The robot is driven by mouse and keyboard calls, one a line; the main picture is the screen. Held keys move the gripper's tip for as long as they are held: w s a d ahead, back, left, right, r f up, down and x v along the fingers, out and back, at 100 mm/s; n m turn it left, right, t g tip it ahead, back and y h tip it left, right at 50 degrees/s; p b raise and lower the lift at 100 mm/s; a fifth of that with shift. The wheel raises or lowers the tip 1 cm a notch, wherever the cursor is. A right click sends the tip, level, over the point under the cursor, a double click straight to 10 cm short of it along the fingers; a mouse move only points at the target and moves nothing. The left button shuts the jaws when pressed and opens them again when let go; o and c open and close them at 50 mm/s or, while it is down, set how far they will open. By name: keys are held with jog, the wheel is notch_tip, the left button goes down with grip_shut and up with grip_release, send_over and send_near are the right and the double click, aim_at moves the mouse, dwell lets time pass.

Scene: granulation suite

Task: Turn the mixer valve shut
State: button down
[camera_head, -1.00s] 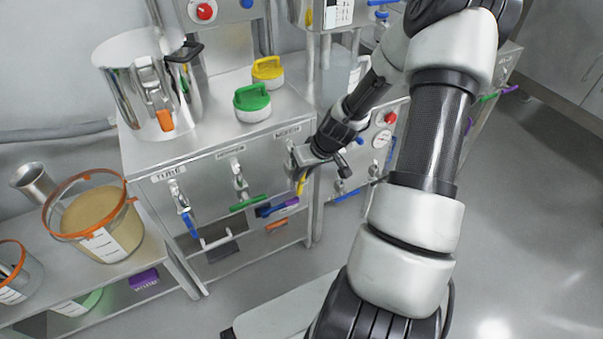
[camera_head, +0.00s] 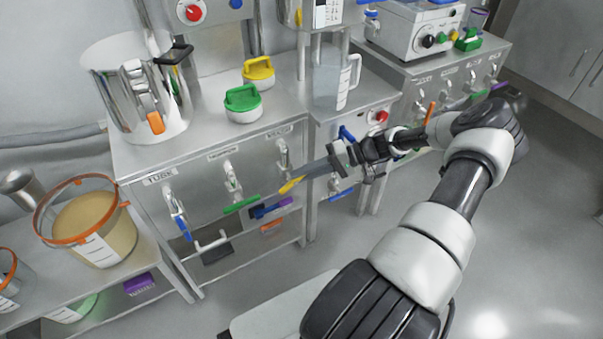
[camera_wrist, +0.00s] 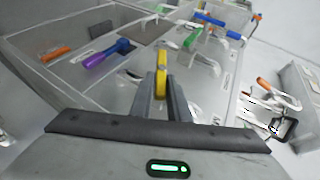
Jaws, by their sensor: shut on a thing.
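The right-hand valve (camera_head: 283,155) on the steel cabinet front has a yellow lever handle (camera_head: 289,187); the label above it is too small to read surely. My gripper (camera_head: 304,179) reaches in from the right and is shut on the yellow handle. In the wrist view the yellow handle (camera_wrist: 162,62) stands between my two fingers (camera_wrist: 162,97). The handle now lies crosswise, slanting up to the right in the head view. My fingers hide part of it.
To the left are a valve with a green crosswise handle (camera_head: 241,204) and one with a blue hanging handle (camera_head: 183,228). A steel pot (camera_head: 125,90), a green-lidded jar (camera_head: 242,103) and a yellow-lidded one (camera_head: 258,72) stand on top. Open floor lies to the right.

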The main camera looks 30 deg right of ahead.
jog(key=y, duration=0.1)
jog(key=f+m+y, duration=0.1)
jog(key=y, duration=0.1)
jog(key=t+y, duration=0.1)
jog(key=shift+d+f+m, duration=0.15)
jog(key=shift+f+m, duration=0.1)
jog(key=shift+m, duration=0.05)
jog(key=shift+y, duration=0.4)
jog(key=c, duration=1.7)
grip_release()
jog(key=shift+d, duration=0.15)
